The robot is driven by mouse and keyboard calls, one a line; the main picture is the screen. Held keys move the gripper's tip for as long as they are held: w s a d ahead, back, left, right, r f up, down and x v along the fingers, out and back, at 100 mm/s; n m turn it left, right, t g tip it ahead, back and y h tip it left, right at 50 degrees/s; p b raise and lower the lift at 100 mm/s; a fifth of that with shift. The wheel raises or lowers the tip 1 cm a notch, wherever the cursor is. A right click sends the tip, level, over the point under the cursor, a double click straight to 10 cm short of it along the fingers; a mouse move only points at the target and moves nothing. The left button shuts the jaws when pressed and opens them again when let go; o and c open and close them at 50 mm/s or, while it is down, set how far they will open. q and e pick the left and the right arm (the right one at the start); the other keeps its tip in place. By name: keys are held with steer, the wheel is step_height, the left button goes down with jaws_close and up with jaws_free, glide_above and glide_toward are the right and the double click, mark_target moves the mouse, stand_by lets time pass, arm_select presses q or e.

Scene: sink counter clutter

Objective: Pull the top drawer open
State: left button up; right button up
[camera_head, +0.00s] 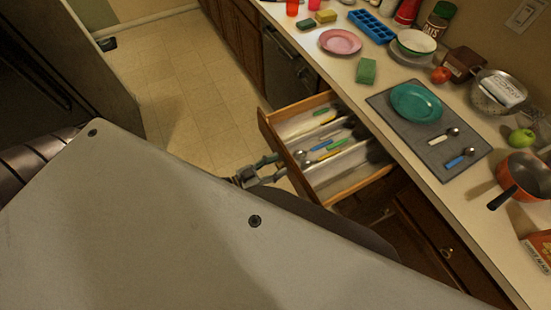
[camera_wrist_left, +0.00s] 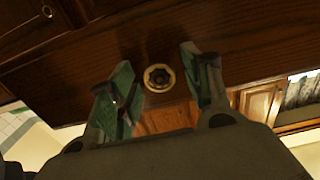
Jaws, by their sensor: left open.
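The top drawer (camera_head: 345,183) stands pulled out from the counter in the head view, with its wooden front (camera_head: 277,152) facing left. Its round brass knob (camera_wrist_left: 159,77) shows in the left wrist view, on the dark wood face. My left gripper (camera_head: 271,170) is just outside the drawer front, open, with its green-grey fingers on either side of the knob. In the wrist view there is a gap between the knob and each finger. The knob is hidden in the head view. My right gripper does not show.
The drawer holds several utensils (camera_head: 328,144) in a pale divided tray. Above it, the counter carries a grey mat with a teal plate (camera_head: 416,102), a green sponge (camera_head: 366,71), a pink plate (camera_head: 340,41) and an orange pan (camera_head: 524,177). The tiled floor (camera_head: 190,100) at left is clear.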

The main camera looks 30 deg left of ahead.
arm_select(q)
steer(key=v, duration=1.2)
stand_by(0.5)
stand_by(0.6)
